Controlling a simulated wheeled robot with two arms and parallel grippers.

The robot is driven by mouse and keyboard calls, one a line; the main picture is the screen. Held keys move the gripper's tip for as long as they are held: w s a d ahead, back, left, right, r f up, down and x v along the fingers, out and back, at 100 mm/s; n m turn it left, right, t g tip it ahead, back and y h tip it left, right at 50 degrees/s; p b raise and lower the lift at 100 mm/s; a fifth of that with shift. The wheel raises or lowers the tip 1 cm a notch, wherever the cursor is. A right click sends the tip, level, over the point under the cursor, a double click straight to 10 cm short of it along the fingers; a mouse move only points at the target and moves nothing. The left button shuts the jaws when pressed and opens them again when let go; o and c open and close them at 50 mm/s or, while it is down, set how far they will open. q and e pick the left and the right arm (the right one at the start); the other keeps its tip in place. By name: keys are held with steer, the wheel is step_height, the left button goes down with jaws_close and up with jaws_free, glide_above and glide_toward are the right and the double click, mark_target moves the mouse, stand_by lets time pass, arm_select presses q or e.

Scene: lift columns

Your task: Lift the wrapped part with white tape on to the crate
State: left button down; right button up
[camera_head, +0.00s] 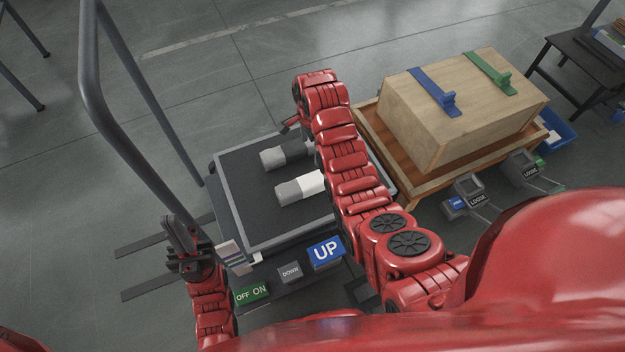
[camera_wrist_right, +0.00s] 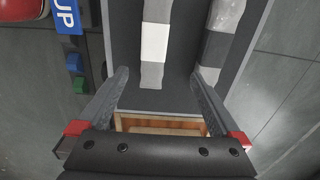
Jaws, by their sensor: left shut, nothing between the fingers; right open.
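The wrapped part with white tape (camera_head: 297,188) is a grey roll with a white band, lying on the dark lift platform (camera_head: 240,200); my right arm covers its right end. In the right wrist view the same part (camera_wrist_right: 154,42) lies ahead of my open right gripper (camera_wrist_right: 160,78), its near end between the finger lines, with nothing held. In the head view that gripper is mostly hidden behind my right arm. My left gripper (camera_head: 182,240) is shut and empty at the platform's front left corner. The wooden crate (camera_head: 445,112) stands right of the platform.
A second grey roll with a dark band (camera_head: 285,153) lies behind the white-taped one. Controls include a blue UP button (camera_head: 326,250), a DOWN button (camera_head: 289,272) and a green OFF ON switch (camera_head: 252,292). A tall grey rail (camera_head: 140,150) stands left. The crate's lid carries blue and green clamps.

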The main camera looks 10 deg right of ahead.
steer(key=b, duration=0.4)
glide_above(311, 179)
steer(key=f, duration=1.2)
steer(key=shift+w+d, duration=0.15)
steer(key=shift+d, duration=0.05)
steer(key=f, duration=0.1)
steer(key=f+b, duration=0.1)
steer(key=f, duration=0.1)
steer(key=f+b, duration=0.1)
steer(key=f, duration=0.1)
steer(key=shift+s+a+f, duration=0.15)
steer(key=shift+s+a, duration=0.05)
steer(key=shift+s, duration=0.05)
jaws_close()
